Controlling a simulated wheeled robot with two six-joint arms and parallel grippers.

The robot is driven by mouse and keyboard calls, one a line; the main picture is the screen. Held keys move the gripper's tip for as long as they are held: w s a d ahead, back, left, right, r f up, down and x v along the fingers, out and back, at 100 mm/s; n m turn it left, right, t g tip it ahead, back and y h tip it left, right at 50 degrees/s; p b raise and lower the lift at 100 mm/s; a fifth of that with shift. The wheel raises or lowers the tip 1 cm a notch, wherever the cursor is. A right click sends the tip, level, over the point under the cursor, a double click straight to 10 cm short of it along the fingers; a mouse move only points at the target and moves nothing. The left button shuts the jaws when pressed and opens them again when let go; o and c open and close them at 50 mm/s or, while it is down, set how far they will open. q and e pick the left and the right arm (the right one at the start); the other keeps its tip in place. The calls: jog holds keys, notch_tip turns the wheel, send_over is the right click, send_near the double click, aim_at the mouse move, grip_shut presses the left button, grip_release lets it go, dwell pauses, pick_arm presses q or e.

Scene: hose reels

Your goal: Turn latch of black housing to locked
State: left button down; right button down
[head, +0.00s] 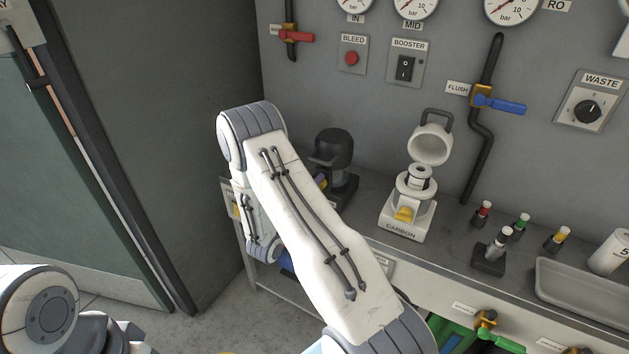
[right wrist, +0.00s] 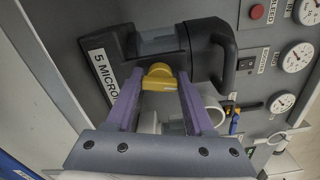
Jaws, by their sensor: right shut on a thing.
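The black housing (head: 331,148) stands on the bench behind my right arm in the head view, its lid down. In the right wrist view the black housing (right wrist: 205,50) fills the upper middle and carries a "5 MICRO" label. Its yellow latch (right wrist: 158,70) sits on the front. My right gripper (right wrist: 160,80) has its two purple fingers on either side of the latch and is shut on it. In the head view my right arm hides most of the gripper and the latch. My left gripper is out of view; only part of my left arm shows.
A white "CARBON" housing (head: 402,222) with its lid open stands to the right of the black one. Farther right are several small capped vials, a dark holder (head: 488,259) and a grey tray (head: 580,290). Valves, gauges and switches line the wall behind.

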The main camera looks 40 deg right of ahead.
jog(key=shift+d+r+n+p, duration=0.1)
jog(key=shift+n+p, duration=0.75)
jog(key=shift+n, duration=0.65)
jog(key=shift+c, duration=1.4)
grip_release()
jog(key=b+v, duration=0.1)
jog(key=v, duration=0.9)
jog(key=shift+a, duration=0.3)
